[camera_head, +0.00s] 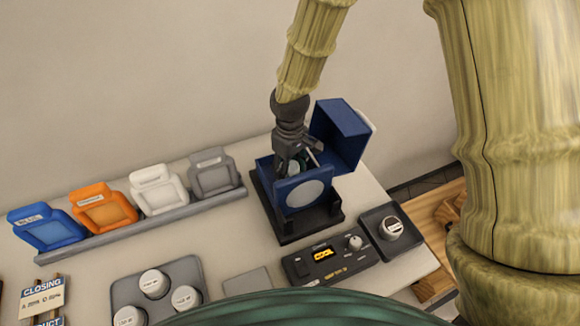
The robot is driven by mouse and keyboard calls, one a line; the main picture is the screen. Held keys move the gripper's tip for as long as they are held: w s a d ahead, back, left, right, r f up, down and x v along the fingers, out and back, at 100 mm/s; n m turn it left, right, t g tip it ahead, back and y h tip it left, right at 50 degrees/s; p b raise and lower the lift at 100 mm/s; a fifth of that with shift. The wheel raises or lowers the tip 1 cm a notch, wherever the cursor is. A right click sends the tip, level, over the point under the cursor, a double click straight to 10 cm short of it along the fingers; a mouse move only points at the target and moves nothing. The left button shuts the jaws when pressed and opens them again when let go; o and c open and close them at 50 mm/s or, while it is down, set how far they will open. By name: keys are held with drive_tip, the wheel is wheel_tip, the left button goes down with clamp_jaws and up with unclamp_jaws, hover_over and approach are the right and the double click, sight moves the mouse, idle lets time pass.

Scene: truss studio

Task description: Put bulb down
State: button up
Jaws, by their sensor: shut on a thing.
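My gripper (293,166) points down into the top of a dark blue box (300,193) with a pale round disc on its front. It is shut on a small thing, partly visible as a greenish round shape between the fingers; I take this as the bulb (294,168). The fingertips and most of the held thing are hidden by the box walls and the gripper. I cannot tell whether the bulb touches the box floor. The box's blue lid (340,132) stands open to the right of the gripper.
The box stands on a black base (290,229). In front is a control unit (325,262) with a lit yellow display. A dark tray (371,228) holds one white-topped piece; a grey tray (186,268) holds several. Blue, orange, white and grey cases line a rack (150,223) at left.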

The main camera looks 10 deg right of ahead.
drive_tip(key=shift+s+f, duration=0.2)
drive_tip(key=shift+f, duration=0.3)
drive_tip(key=shift+s+f, duration=0.15)
drive_tip(key=o, duration=0.9)
drive_tip(key=shift+f, duration=0.1)
drive_tip(key=shift+c, duration=0.2)
drive_tip(key=shift+o, duration=0.8)
drive_tip(key=shift+w+f, duration=0.15)
drive_tip(key=shift+w, duration=0.05)
drive_tip(key=shift+r, duration=0.3)
drive_tip(key=shift+w+r, duration=0.15)
drive_tip(key=shift+r, duration=0.5)
wheel_tip(320, 180, up, 12)
drive_tip(key=b, duration=0.3)
